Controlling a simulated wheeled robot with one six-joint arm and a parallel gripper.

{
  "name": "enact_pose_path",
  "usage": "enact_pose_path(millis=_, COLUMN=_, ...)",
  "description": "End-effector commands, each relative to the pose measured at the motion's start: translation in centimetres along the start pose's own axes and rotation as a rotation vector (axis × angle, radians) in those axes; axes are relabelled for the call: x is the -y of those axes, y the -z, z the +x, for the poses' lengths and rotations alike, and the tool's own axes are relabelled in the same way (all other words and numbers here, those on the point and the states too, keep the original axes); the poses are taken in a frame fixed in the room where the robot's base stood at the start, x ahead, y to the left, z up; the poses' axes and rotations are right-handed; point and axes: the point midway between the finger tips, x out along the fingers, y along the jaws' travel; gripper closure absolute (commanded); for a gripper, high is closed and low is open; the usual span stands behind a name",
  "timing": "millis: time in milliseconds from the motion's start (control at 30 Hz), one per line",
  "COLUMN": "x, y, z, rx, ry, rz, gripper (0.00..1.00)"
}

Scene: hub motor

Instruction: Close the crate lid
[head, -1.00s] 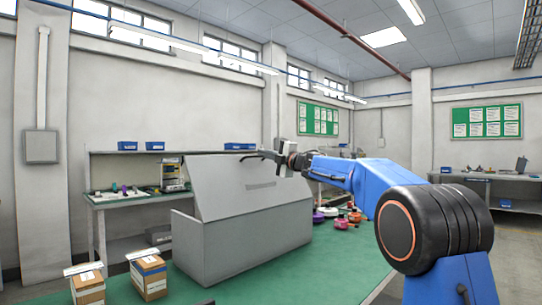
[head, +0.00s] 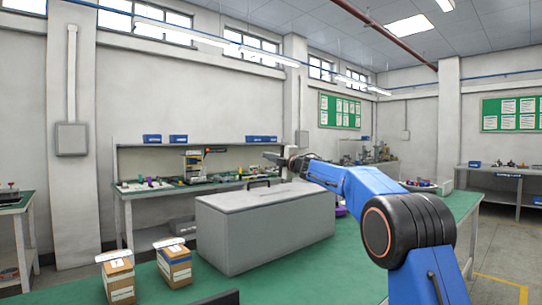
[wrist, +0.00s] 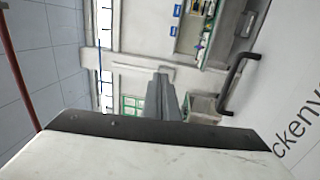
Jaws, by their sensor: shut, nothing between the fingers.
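The grey crate (head: 265,239) stands on the green-topped table. Its lid (head: 262,197) lies down over the crate's top, with no clear gap showing. A dark handle (head: 259,182) stands up from the lid at its far side; it also shows in the wrist view (wrist: 236,80). My gripper (head: 270,157) is shut and empty, above the lid's far side and apart from it in the head view. In the wrist view my shut fingers (wrist: 162,98) point away from the camera, left of the handle. The pale lid surface with dark lettering fills the right edge there.
Two small cardboard boxes (head: 175,267) (head: 118,281) stand left of the crate on the green table (head: 350,262). A workbench (head: 140,193) with tools and a shelf stands behind. The space above the lid is free apart from my arm.

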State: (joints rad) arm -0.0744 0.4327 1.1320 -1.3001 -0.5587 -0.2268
Motion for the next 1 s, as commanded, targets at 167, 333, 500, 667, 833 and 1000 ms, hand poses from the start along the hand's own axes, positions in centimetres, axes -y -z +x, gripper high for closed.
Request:
enact_pose_path(millis=167, x=0.8, y=0.0, z=0.7, rx=-0.001, ry=0.049, rz=-0.002, gripper=1.0)
enact_pose_path(millis=333, x=1.9, y=0.0, z=1.6, rx=0.0, ry=0.113, rz=-0.004, gripper=1.0)
enact_pose_path(millis=500, x=3.3, y=0.0, z=2.5, rx=0.0, ry=0.191, rz=-0.005, gripper=1.0)
enact_pose_path(millis=667, x=4.7, y=0.0, z=3.3, rx=0.0, ry=0.263, rz=-0.004, gripper=1.0)
enact_pose_path(millis=833, x=5.9, y=0.0, z=3.8, rx=0.0, ry=0.325, rz=-0.004, gripper=1.0)
enact_pose_path(millis=1000, x=6.9, y=0.1, z=4.2, rx=0.0, ry=0.369, rz=-0.004, gripper=1.0)
